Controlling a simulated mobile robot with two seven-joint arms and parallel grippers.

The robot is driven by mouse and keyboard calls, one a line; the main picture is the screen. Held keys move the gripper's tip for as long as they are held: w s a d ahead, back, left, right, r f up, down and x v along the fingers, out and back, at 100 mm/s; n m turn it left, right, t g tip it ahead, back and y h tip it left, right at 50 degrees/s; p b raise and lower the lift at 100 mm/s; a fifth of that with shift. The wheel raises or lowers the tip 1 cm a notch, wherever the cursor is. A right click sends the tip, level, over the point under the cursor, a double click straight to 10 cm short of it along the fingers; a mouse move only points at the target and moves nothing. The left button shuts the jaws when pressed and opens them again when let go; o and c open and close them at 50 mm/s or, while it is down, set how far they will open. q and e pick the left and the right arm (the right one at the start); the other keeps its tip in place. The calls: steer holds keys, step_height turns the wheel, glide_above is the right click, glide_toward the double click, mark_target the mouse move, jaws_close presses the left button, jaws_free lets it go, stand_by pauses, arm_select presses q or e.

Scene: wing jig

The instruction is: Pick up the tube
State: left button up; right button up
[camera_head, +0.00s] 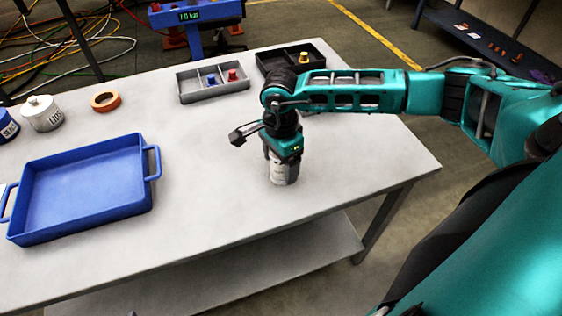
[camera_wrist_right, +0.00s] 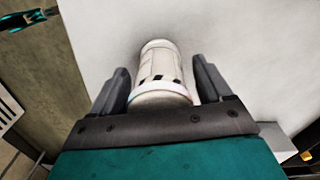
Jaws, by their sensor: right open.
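The tube (camera_head: 281,175) is a white cylinder on the grey table (camera_head: 225,225), right of the blue tray. In the right wrist view the tube (camera_wrist_right: 160,63) shows a pale body with a white band and dark marks. My right gripper (camera_head: 284,163) is directly over it, pointing down. In the right wrist view my right gripper (camera_wrist_right: 160,72) is open, with one finger on each side of the tube and gaps visible. The tube's upper part is hidden by the gripper in the head view. My left gripper does not show.
A blue tray (camera_head: 84,190) stands empty at left. A white tin (camera_head: 41,114), a blue tin (camera_head: 7,126) and an orange tape roll (camera_head: 105,101) sit behind it. A grey divided bin (camera_head: 213,84) and a black bin (camera_head: 270,61) stand at the back. The front table area is clear.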

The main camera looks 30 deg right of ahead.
steer(key=c, duration=1.2)
